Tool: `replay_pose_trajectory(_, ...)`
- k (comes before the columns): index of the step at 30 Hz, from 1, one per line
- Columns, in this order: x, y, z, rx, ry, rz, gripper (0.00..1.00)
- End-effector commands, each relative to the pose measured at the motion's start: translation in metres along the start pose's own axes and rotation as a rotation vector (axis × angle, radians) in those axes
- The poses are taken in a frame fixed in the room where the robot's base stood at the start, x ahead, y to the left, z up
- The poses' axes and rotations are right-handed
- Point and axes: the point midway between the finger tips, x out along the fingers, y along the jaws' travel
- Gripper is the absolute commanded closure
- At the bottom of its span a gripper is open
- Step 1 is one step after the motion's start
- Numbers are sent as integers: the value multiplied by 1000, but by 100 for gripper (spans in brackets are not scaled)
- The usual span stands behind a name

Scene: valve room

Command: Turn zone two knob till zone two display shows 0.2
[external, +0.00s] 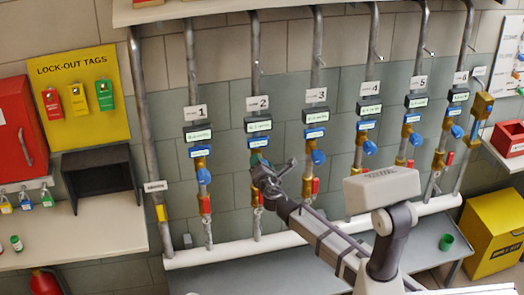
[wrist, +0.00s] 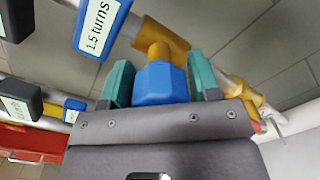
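The zone two pipe stands under the number 2 sign (external: 257,102). Its dark display (external: 258,124) has a pale screen too small to read. A blue label (external: 257,143) sits just below; in the wrist view a blue label (wrist: 98,27) reads "1.5 turns". My gripper (external: 262,167) is at the zone two pipe below these and hides the knob in the external view. In the wrist view the blue knob (wrist: 160,84) on its brass valve lies between the two teal fingers of my gripper (wrist: 161,82).
Neighbouring pipes carry similar blue knobs, such as zone one's (external: 204,176) and zone three's (external: 318,157). Below mine is a red-handled valve, partly hidden. A black box (external: 98,172) and a yellow lock-out board (external: 83,125) are at left. A green cup (external: 446,242) stands right.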

Motion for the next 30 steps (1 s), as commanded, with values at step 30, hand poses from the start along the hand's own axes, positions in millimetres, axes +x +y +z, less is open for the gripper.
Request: replay_pose_trajectory(30,0,-1,0,333,8,-9,47)
